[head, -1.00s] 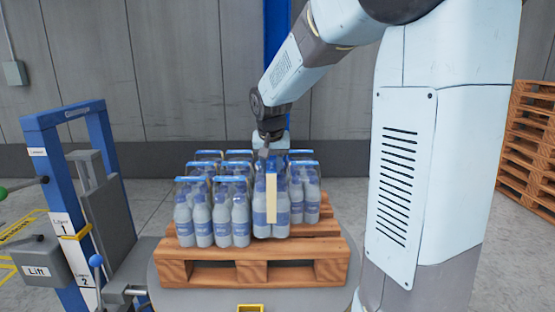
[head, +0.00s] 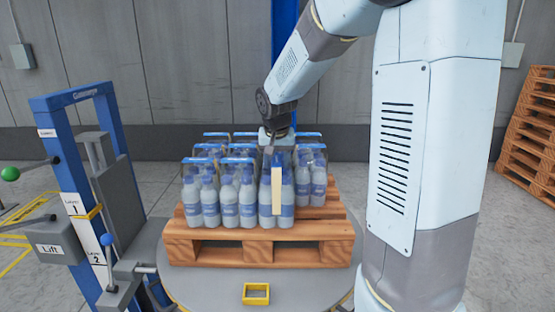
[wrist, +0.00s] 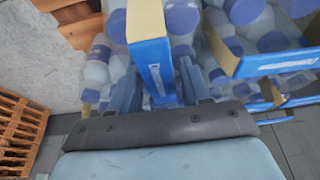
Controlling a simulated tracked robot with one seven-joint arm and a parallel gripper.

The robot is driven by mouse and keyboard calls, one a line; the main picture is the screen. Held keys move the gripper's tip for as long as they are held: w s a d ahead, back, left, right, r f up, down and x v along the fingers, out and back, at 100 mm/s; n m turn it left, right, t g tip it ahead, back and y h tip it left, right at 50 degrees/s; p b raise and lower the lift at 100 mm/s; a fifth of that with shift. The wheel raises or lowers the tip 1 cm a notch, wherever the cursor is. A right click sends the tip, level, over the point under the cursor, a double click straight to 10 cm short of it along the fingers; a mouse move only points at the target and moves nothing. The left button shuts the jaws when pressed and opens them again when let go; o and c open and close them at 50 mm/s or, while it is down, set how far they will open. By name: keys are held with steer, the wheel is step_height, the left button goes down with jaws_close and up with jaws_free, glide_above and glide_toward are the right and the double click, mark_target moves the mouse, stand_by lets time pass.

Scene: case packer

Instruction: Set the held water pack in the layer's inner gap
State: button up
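The held water pack (head: 268,205), clear-wrapped bottles with blue labels and a cream strip, hangs upright below my gripper (head: 275,145) in the head view. My gripper is shut on its blue top band (wrist: 158,72), with a finger on each side in the wrist view. The layer of similar water packs (head: 232,205) stands on the wooden pallet (head: 215,250). The held pack is close beside the front packs on its left, its base about level with theirs. Another pack (head: 312,185) stands behind it to the right. The inner gap is hidden behind the held pack.
A blue lift frame (head: 65,160) with levers stands left of the pallet. A yellow bracket (head: 256,294) sits on the round turntable (head: 210,285) in front. Stacked pallets (head: 530,140) stand at the far right. Bare slats show at the pallet's right.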

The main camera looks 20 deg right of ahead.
steer(key=shift+o, duration=1)
steer(key=shift+r, duration=0.15)
steer(key=v, duration=1.1)
steer(key=s+d+f+n+t+y, duration=0.1)
steer(key=s+n+t, duration=0.1)
steer(key=s, duration=2.3)
steer(key=shift+s+f+n, duration=0.3)
steer(key=shift+n, duration=0.5)
steer(key=shift+d, duration=0.1)
